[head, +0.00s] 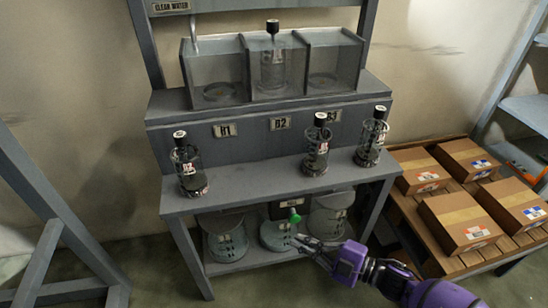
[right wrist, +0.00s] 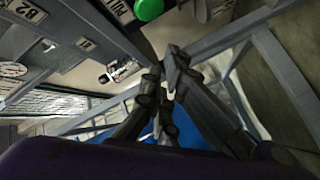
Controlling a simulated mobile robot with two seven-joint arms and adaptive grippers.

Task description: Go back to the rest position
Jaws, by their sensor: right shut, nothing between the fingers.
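My right gripper (head: 303,242) is shut and empty in the head view, low in front of the workbench (head: 270,178). Its purple arm comes in from the bottom right. In the right wrist view its dark fingers (right wrist: 170,75) meet at the tips. A green knob (head: 294,216) is just above and left of the gripper in the head view, apart from it as far as I can tell. The green knob also shows at the top of the right wrist view (right wrist: 149,9). My left gripper is not in view.
Three dark caged bottles stand on the bench: left (head: 188,168), middle (head: 317,148) and right (head: 372,138). Another bottle (head: 273,62) stands in the middle clear compartment. Round vessels sit on the lower shelf (head: 245,264). Cardboard boxes (head: 461,221) lie on a pallet at the right.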

